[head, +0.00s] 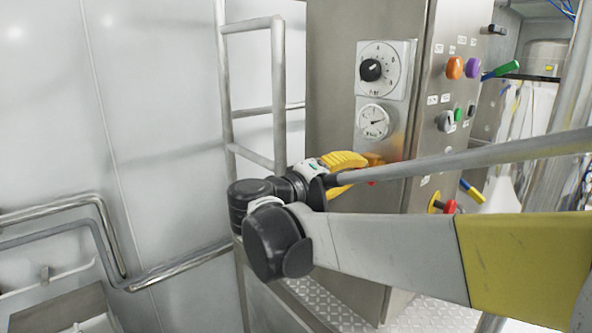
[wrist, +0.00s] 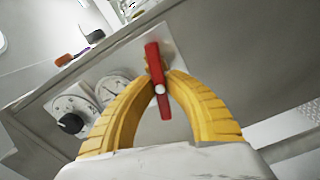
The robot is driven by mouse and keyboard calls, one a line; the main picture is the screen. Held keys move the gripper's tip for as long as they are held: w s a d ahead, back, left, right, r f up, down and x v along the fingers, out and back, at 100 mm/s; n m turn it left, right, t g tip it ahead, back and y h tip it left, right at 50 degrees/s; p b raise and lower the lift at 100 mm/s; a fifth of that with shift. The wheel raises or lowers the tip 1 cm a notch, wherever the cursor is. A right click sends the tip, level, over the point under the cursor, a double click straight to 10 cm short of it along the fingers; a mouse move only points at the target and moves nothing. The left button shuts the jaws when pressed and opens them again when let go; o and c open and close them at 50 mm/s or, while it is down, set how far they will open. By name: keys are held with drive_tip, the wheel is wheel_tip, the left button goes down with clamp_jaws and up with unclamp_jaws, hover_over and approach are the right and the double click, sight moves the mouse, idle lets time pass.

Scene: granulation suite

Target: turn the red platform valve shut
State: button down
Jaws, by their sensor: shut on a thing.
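The red valve handle (wrist: 153,62) stands on a pale mounting plate on the grey cabinet face in the wrist view. It is a flat bar with a pale round hub, nearly upright in that picture and leaning slightly left at the top. The yellow fingers of my gripper (wrist: 161,78) are closed around it from both sides near the hub. In the head view my gripper (head: 352,168) is at the cabinet's lower front, below the gauge. Only a sliver of red (head: 371,183) shows there; my fingers and the rail hide the rest.
A black-knobbed dial (head: 392,62) and a round gauge (head: 374,122) are above my gripper. A metal handrail (head: 470,157) crosses in front of the cabinet. A ladder-like rail (head: 279,85) stands to the left. A red knob (head: 450,206) sits lower right.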

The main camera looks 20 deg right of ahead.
drive_tip(key=m+b, duration=0.2)
drive_tip(key=m, duration=0.8)
drive_tip(key=shift+m+b, duration=0.4)
drive_tip(key=shift+m, duration=1.7)
drive_tip(key=shift+b, duration=0.3)
drive_tip(key=c, duration=1.3)
unclamp_jaws()
drive_tip(key=shift+c, duration=0.2)
drive_tip(key=v, duration=1.2)
